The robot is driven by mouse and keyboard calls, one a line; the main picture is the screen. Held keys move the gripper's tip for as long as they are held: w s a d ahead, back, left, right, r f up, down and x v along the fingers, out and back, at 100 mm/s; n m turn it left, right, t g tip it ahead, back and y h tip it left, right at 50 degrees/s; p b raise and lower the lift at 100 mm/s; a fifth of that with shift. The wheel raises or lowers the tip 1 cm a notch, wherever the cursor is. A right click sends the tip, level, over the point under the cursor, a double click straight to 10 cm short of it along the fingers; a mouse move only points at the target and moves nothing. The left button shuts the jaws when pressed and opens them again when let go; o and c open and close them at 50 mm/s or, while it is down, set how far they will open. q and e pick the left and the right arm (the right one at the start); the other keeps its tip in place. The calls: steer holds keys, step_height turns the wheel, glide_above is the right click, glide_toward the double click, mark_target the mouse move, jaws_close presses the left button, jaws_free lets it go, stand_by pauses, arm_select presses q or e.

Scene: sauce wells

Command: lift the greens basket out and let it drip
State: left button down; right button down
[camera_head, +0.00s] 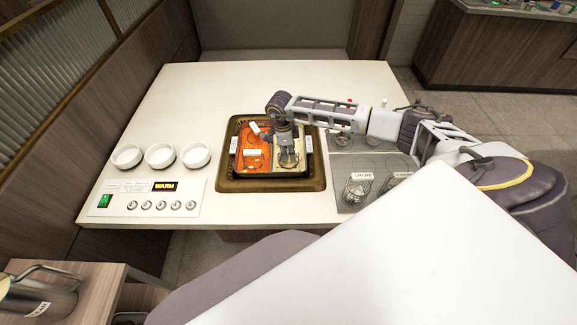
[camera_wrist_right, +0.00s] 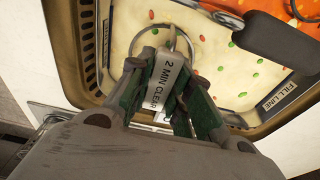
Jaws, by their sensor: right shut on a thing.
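A sunken pot (camera_head: 229,184) in the counter holds red broth (camera_head: 246,134) on the left and pale broth (camera_head: 283,142) on the right. My right gripper (camera_head: 288,160) points down over the pale side. In the right wrist view its fingers (camera_wrist_right: 165,95) are shut on a basket handle with a tag (camera_wrist_right: 166,82) reading "2 MIN CLEAR". Part of a round basket rim (camera_wrist_right: 184,42) shows in the pale broth; the rest of the basket and its contents are hidden. Red and green bits float in that broth. My left gripper is not in view.
A dark handle (camera_wrist_right: 284,38) lies across the red side, near the gripper. Wire baskets with tags (camera_head: 357,190) stand on a grey mat right of the pot. Three white bowls (camera_head: 160,155) and a control panel (camera_head: 150,200) reading "WARM" are left. The counter behind is clear.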

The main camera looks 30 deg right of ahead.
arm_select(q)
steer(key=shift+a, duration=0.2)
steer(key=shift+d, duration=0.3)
arm_select(e)
steer(key=shift+r, duration=0.2)
steer(key=shift+w+r, duration=0.1)
steer(key=shift+r, duration=0.45)
step_height(320, 180, up, 7)
steer(key=shift+f+b, duration=0.1)
steer(key=shift+b, duration=0.35)
steer(key=shift+r, duration=0.85)
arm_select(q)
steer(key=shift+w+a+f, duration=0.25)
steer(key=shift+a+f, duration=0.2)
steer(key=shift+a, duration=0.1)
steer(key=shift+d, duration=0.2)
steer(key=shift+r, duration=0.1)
arm_select(e)
steer(key=shift+r, duration=0.25)
